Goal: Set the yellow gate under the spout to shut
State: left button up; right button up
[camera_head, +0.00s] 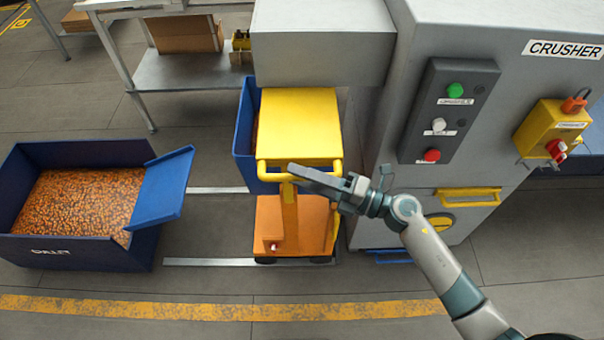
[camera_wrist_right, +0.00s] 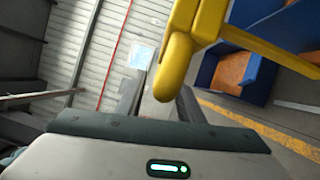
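The yellow gate (camera_head: 300,125) is a flat plate under the grey spout box (camera_head: 320,45). The plate stretches out in front of the spout toward me, with a yellow bar handle (camera_head: 325,172) along its near edge. My right gripper (camera_head: 293,171) is at this handle, its fingers lying across the bar's left part. In the right wrist view, the two fingers (camera_wrist_right: 160,100) stand apart, and a rounded yellow bar (camera_wrist_right: 178,65) shows in front of and between them. I cannot tell whether they touch it. My left gripper is out of view.
An orange cart (camera_head: 268,222) stands below the gate, by a blue bin (camera_head: 243,130). Another blue bin (camera_head: 70,252) of orange pieces stands at left. The crusher (camera_head: 400,190) with a button panel (camera_head: 440,150) and yellow switch box (camera_head: 548,125) is at right. Floor in front is clear.

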aim_at(301, 114)
grip_shut()
jog(key=shift+w, duration=0.15)
jog(key=w+b, duration=0.5)
jog(key=w, duration=0.4)
jog(key=w+b, duration=0.4)
jog(key=w, duration=0.5)
jog(key=shift+w+f+b, duration=0.2)
jog(key=shift+w+b, duration=0.15)
jog(key=shift+w, duration=0.05)
jog(key=shift+w+r, duration=0.1)
jog(key=shift+w, duration=0.45)
jog(key=shift+d+r, duration=0.1)
jog(key=shift+r, duration=0.1)
